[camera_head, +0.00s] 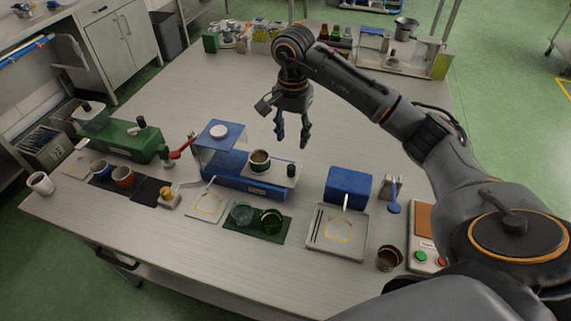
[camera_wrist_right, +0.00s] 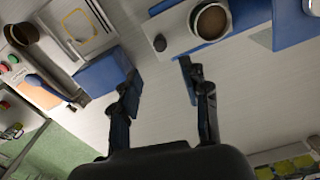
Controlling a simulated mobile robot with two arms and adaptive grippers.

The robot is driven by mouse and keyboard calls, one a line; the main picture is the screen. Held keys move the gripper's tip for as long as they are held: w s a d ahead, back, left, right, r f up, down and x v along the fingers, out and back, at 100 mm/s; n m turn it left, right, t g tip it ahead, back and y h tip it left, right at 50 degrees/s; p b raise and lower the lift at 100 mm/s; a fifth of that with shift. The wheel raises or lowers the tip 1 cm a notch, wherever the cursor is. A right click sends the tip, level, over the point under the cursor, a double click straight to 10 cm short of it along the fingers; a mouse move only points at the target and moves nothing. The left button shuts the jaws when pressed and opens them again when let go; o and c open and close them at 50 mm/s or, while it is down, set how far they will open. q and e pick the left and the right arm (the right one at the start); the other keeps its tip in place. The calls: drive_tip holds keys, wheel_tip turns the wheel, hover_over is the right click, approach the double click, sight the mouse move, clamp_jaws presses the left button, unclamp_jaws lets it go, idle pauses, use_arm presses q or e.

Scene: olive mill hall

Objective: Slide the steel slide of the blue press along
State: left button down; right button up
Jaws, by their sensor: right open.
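The blue press (camera_head: 245,187) stands mid-table in the head view, with a blue see-through hood and white knob at its left end. Its steel slide (camera_head: 276,173) lies on top toward the right, bearing a dark-filled cup (camera_head: 259,161) and a small dark knob (camera_head: 291,170). In the right wrist view, the slide (camera_wrist_right: 178,28), cup (camera_wrist_right: 211,21) and knob (camera_wrist_right: 159,43) show near the top. My right gripper (camera_head: 292,142) is open and empty, above the table behind the slide's right end, apart from it. It also shows in the wrist view (camera_wrist_right: 160,72). My left gripper is out of view.
A green press (camera_head: 118,142) with a red-handled tool stands left. A blue box (camera_head: 348,185) and a tray (camera_head: 322,242) are right of the blue press. A dark green mat (camera_head: 243,234) with glasses lies in front. Bottles and containers line the back; the table behind the press is clear.

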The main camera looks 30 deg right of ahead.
sight(291, 167)
wheel_tip(291, 167, down, 10)
drive_tip(key=shift+r+p, duration=0.2)
drive_tip(key=shift+p, duration=0.6)
drive_tip(key=shift+f, duration=0.55)
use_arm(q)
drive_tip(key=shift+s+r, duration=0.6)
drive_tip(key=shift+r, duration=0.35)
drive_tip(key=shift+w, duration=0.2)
use_arm(e)
clamp_jaws()
